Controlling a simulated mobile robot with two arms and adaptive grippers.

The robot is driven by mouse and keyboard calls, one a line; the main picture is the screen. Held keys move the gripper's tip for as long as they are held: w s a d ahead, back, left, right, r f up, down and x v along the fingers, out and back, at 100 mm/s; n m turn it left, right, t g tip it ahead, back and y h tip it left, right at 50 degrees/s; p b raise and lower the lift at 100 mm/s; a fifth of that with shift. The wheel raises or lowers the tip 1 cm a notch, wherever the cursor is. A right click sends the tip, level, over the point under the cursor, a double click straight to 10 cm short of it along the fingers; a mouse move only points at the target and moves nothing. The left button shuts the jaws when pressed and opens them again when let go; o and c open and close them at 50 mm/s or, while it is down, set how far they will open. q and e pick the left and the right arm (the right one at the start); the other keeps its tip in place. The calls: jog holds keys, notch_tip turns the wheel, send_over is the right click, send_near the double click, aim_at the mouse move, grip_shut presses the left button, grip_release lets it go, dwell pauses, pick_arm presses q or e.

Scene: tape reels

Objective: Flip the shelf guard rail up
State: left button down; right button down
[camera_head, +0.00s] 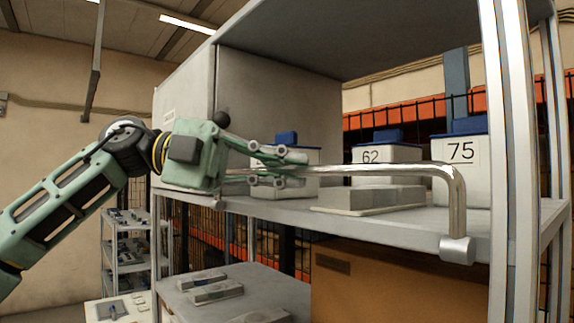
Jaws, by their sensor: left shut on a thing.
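The guard rail (400,169) is a shiny silver tube in the camera_head view. Its long bar runs nearly level, above the shelf board (375,222). At the right the tube bends down to a round mount (457,249) on the board's front edge, so the bar stands higher than this edge. My left gripper (300,169), green with dark parts, comes in from the left and is shut on the rail's bar toward its left part. The rail's left end is mostly hidden behind the gripper. My right gripper is not in view.
White bins labelled 62 (387,153) and 75 (462,160) stand on the shelf behind the rail, with flat grey cases (368,198) before them. A metal upright (512,150) stands close at right. A cardboard box (400,285) sits below.

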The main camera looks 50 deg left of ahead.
pick_arm(q)
jog(key=c, duration=1.8)
grip_release()
jog(key=shift+a, duration=0.1)
jog(key=v, duration=1.2)
jog(key=shift+f, duration=0.1)
